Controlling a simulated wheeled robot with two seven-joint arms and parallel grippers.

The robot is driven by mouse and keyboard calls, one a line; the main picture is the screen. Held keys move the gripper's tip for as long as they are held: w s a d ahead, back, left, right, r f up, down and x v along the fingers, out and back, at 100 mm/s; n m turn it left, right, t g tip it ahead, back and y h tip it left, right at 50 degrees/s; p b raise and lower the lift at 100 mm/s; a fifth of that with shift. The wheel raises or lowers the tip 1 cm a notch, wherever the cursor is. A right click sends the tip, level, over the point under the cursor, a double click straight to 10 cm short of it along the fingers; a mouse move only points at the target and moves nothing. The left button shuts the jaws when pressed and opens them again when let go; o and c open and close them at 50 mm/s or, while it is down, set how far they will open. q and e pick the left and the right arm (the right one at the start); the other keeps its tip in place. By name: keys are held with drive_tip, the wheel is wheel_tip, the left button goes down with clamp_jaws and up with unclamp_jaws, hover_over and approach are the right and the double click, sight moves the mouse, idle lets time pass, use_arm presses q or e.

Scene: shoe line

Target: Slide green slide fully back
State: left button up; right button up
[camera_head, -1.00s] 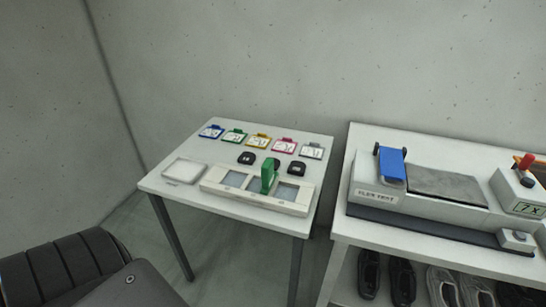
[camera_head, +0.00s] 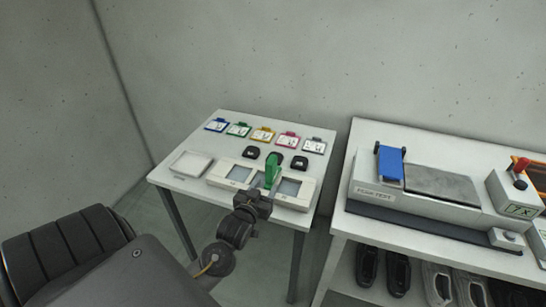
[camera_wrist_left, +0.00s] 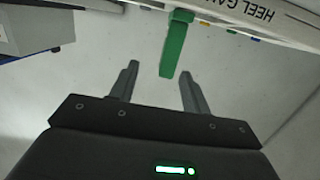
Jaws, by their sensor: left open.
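The green slide (camera_head: 272,169) stands upright on the long pale gauge block (camera_head: 220,183) on the small white table, between the block's two grey windows. In the left wrist view the green slide (camera_wrist_left: 176,48) hangs into the space ahead of the fingers, roughly midway between them. My left gripper (camera_head: 262,191) is at the front of the block, just in front of the slide. In the left wrist view its two fingers (camera_wrist_left: 158,88) are apart with nothing between their tips that they touch visibly. My right gripper is out of view.
Several coloured tags, such as the yellow one (camera_head: 263,135), lie along the table's back. Two black pieces (camera_head: 251,152) sit behind the block, and a white pad (camera_head: 191,164) lies to its left. A second table (camera_head: 340,221) with a blue-levered machine (camera_head: 420,192) stands at the right.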

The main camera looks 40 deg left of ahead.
sight(273, 156)
use_arm(q)
drive_tip(key=a+r, duration=0.1)
drive_tip(key=w+a+r+t+y, duration=0.1)
drive_tip(key=shift+w+r, duration=0.1)
drive_tip(key=shift+r, duration=0.2)
drive_tip(key=p+x, duration=0.2)
drive_tip(key=x, duration=0.8)
drive_tip(key=shift+w+a+r, duration=0.15)
drive_tip(key=shift+w, duration=0.25)
clamp_jaws()
